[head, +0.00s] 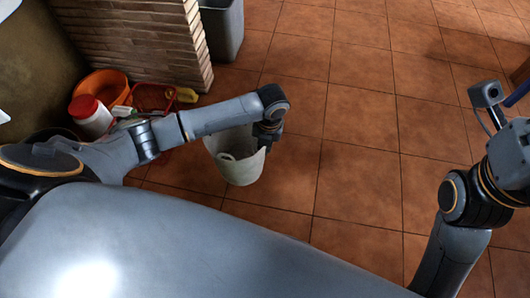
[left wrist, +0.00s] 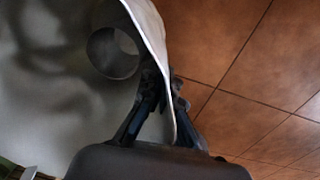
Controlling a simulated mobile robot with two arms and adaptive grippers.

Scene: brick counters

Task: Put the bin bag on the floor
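A pale, tub-shaped bin bag (head: 238,168) with a round opening in its side hangs below my left gripper (head: 268,134) in the head view. In the left wrist view, the bag's pale wall (left wrist: 60,90) fills the left side. My left gripper's fingers (left wrist: 166,95) lie on either side of its rim and look shut on it. Red-brown floor tiles (head: 350,185) lie around and beneath the bag. I cannot tell whether its base touches them. My right arm stands at the right edge of the head view; its fingers are cut off or unclear.
An orange tub (head: 103,86), a white jar with a red lid (head: 91,116) and a red basket (head: 153,98) stand by the brick wall (head: 135,40). A grey bin (head: 222,28) stands beyond it. The tiled floor at centre and right is mostly clear.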

